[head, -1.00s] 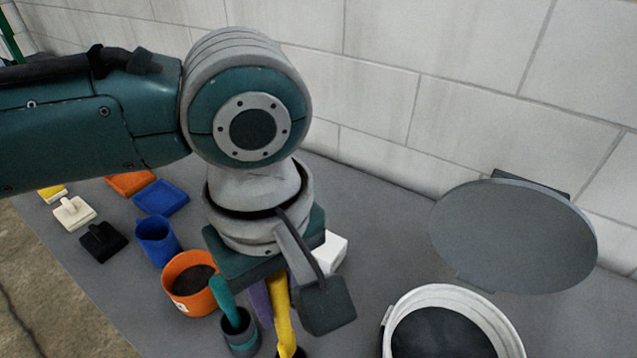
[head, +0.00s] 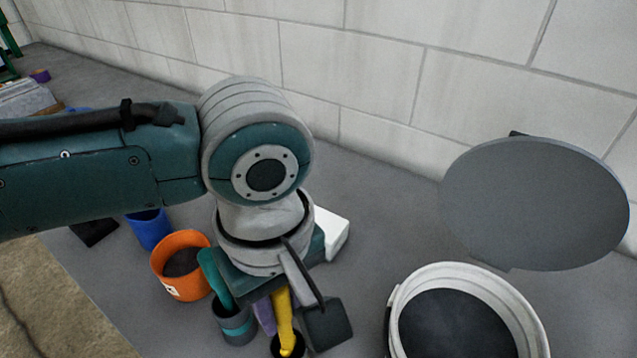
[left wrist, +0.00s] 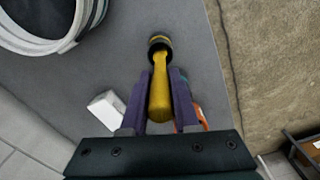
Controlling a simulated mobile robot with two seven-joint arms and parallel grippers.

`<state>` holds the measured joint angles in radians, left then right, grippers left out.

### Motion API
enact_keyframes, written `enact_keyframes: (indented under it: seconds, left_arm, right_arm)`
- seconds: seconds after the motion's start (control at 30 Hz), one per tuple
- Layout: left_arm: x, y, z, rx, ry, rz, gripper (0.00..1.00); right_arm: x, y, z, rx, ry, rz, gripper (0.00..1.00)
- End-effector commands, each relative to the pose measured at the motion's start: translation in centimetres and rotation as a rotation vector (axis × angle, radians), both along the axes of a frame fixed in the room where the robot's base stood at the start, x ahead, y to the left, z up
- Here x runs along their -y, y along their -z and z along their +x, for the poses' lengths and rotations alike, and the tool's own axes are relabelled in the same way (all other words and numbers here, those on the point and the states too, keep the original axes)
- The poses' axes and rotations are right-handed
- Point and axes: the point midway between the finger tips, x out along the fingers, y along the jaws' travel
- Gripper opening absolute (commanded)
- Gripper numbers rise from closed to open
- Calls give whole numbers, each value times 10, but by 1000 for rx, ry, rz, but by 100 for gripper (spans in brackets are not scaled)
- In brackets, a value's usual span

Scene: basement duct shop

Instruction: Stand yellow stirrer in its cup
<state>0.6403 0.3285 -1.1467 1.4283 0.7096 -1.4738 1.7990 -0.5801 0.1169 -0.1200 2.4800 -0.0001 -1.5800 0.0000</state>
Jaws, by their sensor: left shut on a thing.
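My left gripper (head: 280,314) points down and is shut on the yellow stirrer (head: 285,325). In the left wrist view, its purple fingers stand on either side of the stirrer (left wrist: 160,92). The stirrer is near upright, and its lower end is at the mouth of a dark cup (head: 290,350). The stirrer's end looks to be inside the mouth, but how deep is hidden. My right gripper is not in view.
A teal stirrer (head: 213,280) stands in a teal-banded cup (head: 238,328) close left of my gripper. An orange pot (head: 172,268) and blue cup (head: 148,232) stand farther left. A white block (head: 332,238) lies behind. A white-rimmed bucket (head: 395,310) and grey disc (head: 535,205) are right.

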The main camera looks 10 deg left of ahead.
Motion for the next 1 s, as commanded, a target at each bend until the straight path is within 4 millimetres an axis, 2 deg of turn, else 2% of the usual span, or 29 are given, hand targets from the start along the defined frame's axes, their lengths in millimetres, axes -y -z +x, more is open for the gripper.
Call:
enact_keyframes:
  seconds: [0.1, 0.4, 0.43, 0.7, 1.0]
  left_arm:
    - [0, 6, 0, 1, 0, -1, 0]
    - [0, 7, 0, 1, 0, -1, 0]
    - [0, 7, 0, 1, 0, -1, 32]
    - [0, 7, 0, 0, 0, 0, 62]
    - [0, 4, 0, 1, 0, -1, 64]
  right_arm:
    - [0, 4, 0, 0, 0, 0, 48]
    - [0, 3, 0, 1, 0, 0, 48]
    - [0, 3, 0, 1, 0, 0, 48]
    - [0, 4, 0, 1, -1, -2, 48]
    - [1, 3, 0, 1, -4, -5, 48]
